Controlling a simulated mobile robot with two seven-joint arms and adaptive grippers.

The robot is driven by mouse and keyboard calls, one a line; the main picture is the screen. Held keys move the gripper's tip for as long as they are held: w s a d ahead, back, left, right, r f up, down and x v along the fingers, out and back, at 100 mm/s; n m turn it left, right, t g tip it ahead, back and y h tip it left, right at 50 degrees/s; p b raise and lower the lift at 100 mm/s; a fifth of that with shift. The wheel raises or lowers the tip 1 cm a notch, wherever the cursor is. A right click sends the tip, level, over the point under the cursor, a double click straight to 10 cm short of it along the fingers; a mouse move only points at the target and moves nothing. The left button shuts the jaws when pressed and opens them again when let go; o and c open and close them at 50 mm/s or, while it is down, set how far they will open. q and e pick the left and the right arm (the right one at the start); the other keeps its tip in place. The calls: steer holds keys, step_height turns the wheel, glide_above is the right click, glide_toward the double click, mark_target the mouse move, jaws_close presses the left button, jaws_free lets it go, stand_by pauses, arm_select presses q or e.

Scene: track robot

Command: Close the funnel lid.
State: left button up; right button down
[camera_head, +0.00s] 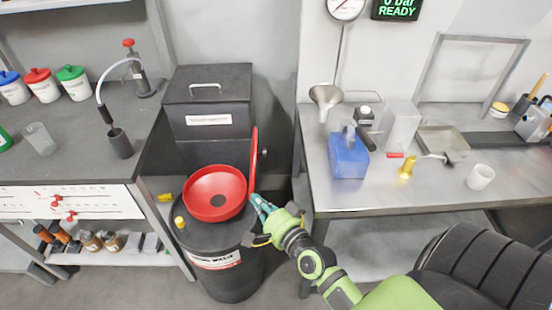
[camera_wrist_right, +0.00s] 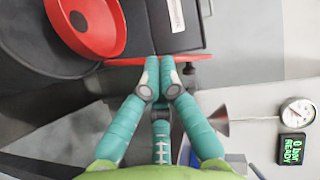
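The red funnel (camera_head: 215,193) sits on top of a black waste drum (camera_head: 228,275). Its red lid (camera_head: 253,160) stands open, about upright, at the funnel's right side. My right gripper (camera_head: 259,203) is beside the lid's lower right side. In the right wrist view the teal fingers (camera_wrist_right: 160,66) are drawn together, with their tips at the lid (camera_wrist_right: 125,61), which shows nearly edge-on. Nothing shows clearly between the fingers; I cannot tell whether the tips touch the lid. The funnel also shows in the right wrist view (camera_wrist_right: 87,42). My left gripper is not in view.
A dark box (camera_head: 208,100) with a handle stands behind the drum. A left bench (camera_head: 60,165) holds jars and a dispenser. A metal table (camera_head: 400,205) at the right holds a blue container (camera_head: 348,158), a metal funnel (camera_head: 325,97) and a white cup (camera_head: 480,177).

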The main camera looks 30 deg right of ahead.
steer(key=d+m+t+h, duration=0.1)
steer(key=d+m+h, duration=0.5)
steer(key=d+m, duration=0.25)
steer(key=p+x, duration=0.1)
steer(key=x, duration=0.9)
steer(key=shift+r, duration=0.4)
steer(key=shift+d, duration=0.1)
